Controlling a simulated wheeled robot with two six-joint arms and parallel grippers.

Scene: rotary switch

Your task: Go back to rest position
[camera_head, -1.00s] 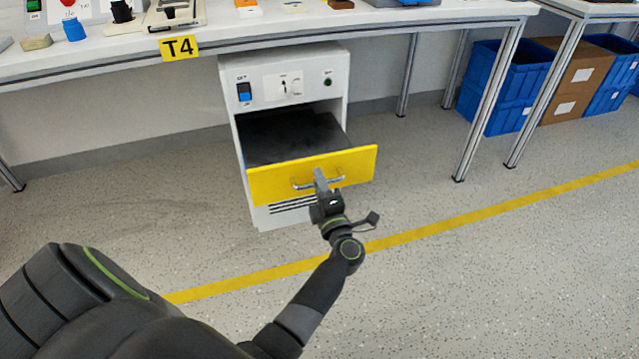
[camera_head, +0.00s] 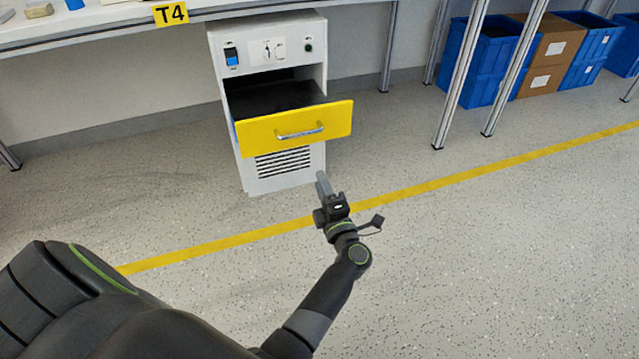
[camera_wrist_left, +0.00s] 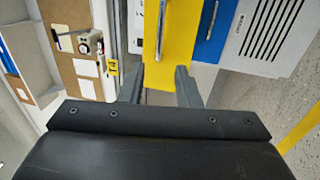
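My left gripper (camera_head: 322,186) is in front of the cabinet and below the drawer handle, clear of it, over the floor. In the left wrist view its two fingers (camera_wrist_left: 158,88) stand apart with nothing between them. The white cabinet (camera_head: 225,100) has a yellow-fronted drawer (camera_head: 265,135) that is pulled out, with a dark interior. The metal handle (camera_head: 300,132) is free; it also shows in the left wrist view (camera_wrist_left: 161,30). A small knob switch (camera_head: 267,50) and a blue switch (camera_head: 231,57) sit on the cabinet's top panel. My right gripper is not in view.
A white table (camera_head: 110,22) with a T4 sign (camera_head: 171,13) stands above the cabinet. Its metal legs (camera_head: 460,80) stand at the right. Blue crates (camera_head: 478,90) and brown boxes (camera_head: 550,48) lie behind them. The speckled floor (camera_head: 480,260) in front is clear, with a yellow line (camera_head: 220,243).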

